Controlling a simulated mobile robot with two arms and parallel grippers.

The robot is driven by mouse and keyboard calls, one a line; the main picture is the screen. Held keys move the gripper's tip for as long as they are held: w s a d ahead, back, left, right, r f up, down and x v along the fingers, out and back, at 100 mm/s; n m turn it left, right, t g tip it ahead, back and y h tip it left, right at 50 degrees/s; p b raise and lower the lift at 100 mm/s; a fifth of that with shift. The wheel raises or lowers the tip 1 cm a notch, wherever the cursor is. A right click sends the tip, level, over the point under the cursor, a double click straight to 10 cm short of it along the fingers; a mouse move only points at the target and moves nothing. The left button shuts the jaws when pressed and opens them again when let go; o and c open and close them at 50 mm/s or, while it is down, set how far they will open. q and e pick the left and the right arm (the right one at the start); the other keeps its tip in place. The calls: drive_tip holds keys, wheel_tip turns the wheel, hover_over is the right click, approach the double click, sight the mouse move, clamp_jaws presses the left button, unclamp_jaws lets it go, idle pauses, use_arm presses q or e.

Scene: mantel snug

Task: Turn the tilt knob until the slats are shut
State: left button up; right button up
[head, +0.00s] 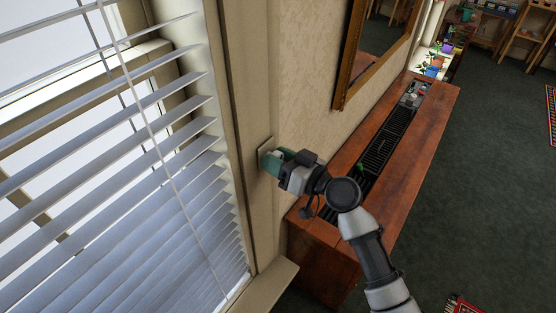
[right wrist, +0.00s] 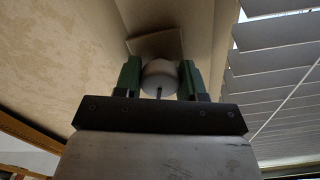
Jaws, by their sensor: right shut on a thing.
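The tilt knob (right wrist: 160,76) is a pale round knob on a small plate (right wrist: 155,43) on the window frame, seen in the right wrist view. My right gripper (right wrist: 160,80) has its green fingers on either side of the knob, shut on it. In the head view the right gripper (head: 272,160) reaches the plate (head: 265,149) beside the blind, and its fingers hide the knob. The blind's slats (head: 130,180) are tilted, with gaps between the upper ones showing the bright window. My left gripper is not in view.
A wooden cabinet (head: 423,140) with a dark grille runs along the wall below my right arm. A framed mirror (head: 360,65) hangs above it. A pale cord (head: 165,165) hangs in front of the slats. Dark carpet (head: 480,190) lies open at right.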

drive_tip(key=m, duration=0.4)
drive_tip(key=shift+r+m, duration=0.1)
drive_tip(key=shift+m, duration=0.3)
drive_tip(key=m+p, duration=0.1)
drive_tip(key=m, duration=0.4)
drive_tip(key=shift+m, duration=0.3)
drive_tip(key=o, duration=0.9)
drive_tip(key=shift+w+a, duration=0.1)
drive_tip(key=b+v, duration=0.3)
drive_tip(key=v, duration=0.8)
